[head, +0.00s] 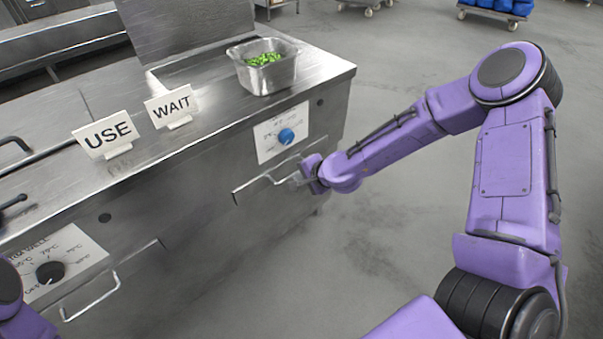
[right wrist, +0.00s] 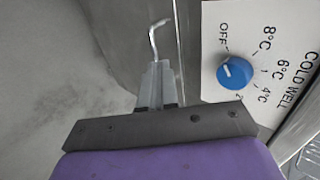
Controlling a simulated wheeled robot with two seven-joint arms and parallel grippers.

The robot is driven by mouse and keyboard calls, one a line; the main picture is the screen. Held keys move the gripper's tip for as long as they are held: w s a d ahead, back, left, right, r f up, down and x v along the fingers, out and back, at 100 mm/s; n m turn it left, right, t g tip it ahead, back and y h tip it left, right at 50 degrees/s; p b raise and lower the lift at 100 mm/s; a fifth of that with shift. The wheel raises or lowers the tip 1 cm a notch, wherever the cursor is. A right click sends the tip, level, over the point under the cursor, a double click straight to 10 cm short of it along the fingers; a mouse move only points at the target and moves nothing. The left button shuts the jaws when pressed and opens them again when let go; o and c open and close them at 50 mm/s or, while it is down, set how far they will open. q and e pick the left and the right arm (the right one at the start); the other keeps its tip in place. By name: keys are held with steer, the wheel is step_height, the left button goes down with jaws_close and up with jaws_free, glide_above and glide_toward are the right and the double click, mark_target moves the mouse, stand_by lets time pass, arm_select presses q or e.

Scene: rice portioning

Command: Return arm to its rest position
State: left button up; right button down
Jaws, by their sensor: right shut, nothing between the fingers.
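My right arm is purple and reaches in from the right in the head view. Its gripper (head: 297,181) is in front of the steel counter's front panel, beside a bar handle (head: 262,181) and below the blue knob (head: 286,136). In the right wrist view the gripper (right wrist: 157,68) has its fingers together with nothing between them. The end of the handle (right wrist: 158,38) shows just beyond the fingertips; I cannot tell whether they touch. The blue knob (right wrist: 234,73) is on a white COLD WELL dial plate. Only a little of my left arm shows at the lower left, and its gripper is out of view.
The steel counter (head: 215,116) carries a USE sign (head: 107,134), a WAIT sign (head: 172,107) and a metal pan (head: 265,80) with green pieces. Another dial (head: 50,272) and handle (head: 92,300) are on the front at the left. Floor right of the counter is open.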

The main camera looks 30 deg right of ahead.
steer(key=s+f+n+g+h, duration=0.1)
steer(key=s+f, duration=0.4)
steer(key=s, duration=0.6)
steer(key=s+d+f+n+g+h+p, duration=0.1)
steer(key=s+f+n+g+h, duration=0.1)
steer(key=s, duration=0.9)
steer(key=s+d+f+n+g+h+p, duration=0.1)
steer(key=s+f+n, duration=0.4)
steer(key=s, duration=0.6)
step_height(320, 180, down, 3)
steer(key=shift+r+n+g+h, duration=0.15)
steer(key=shift+n+g+h, duration=0.25)
steer(key=shift+g+h, duration=0.45)
steer(key=shift+d, duration=0.1)
